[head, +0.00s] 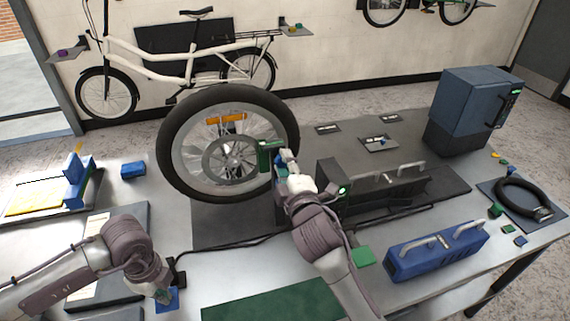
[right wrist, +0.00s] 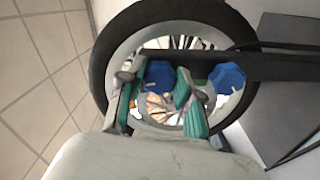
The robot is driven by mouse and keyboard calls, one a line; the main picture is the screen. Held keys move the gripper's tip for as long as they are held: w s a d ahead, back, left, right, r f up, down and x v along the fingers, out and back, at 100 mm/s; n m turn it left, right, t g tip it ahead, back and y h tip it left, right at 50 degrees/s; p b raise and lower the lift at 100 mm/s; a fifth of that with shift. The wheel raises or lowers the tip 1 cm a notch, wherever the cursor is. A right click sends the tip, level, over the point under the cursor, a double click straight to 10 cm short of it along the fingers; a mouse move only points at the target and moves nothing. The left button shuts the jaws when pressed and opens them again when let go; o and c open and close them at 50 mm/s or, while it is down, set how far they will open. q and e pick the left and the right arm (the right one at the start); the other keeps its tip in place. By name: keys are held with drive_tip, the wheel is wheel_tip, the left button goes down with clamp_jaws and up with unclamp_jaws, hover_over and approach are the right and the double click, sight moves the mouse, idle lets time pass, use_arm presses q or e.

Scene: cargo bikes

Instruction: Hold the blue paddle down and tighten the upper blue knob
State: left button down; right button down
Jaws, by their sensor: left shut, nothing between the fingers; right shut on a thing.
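A blue knob (right wrist: 158,74) sits between the teal fingers of my right gripper (right wrist: 158,98), which is shut on it. A second blue knob (right wrist: 228,77) is to the right in the right wrist view, outside the fingers. In the head view my right gripper (head: 282,166) is at the right side of the upright wheel (head: 172,150), beside a green block (head: 265,156). My left gripper (head: 163,295) is shut and empty, pointing down at the blue paddle (head: 173,304) at the front left. It partly covers the paddle; contact is hard to tell.
A blue cabinet (head: 470,110) is at the back right. A black cable (head: 230,244) crosses the bench. A green mat (head: 270,302) lies in front.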

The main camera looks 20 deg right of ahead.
drive_tip(key=shift+m, duration=0.6)
drive_tip(key=c, duration=0.8)
unclamp_jaws()
drive_tip(key=shift+o, duration=0.2)
drive_tip(key=shift+s, duration=0.1)
drive_tip(key=s, duration=1.2)
drive_tip(key=shift+w+r, duration=0.1)
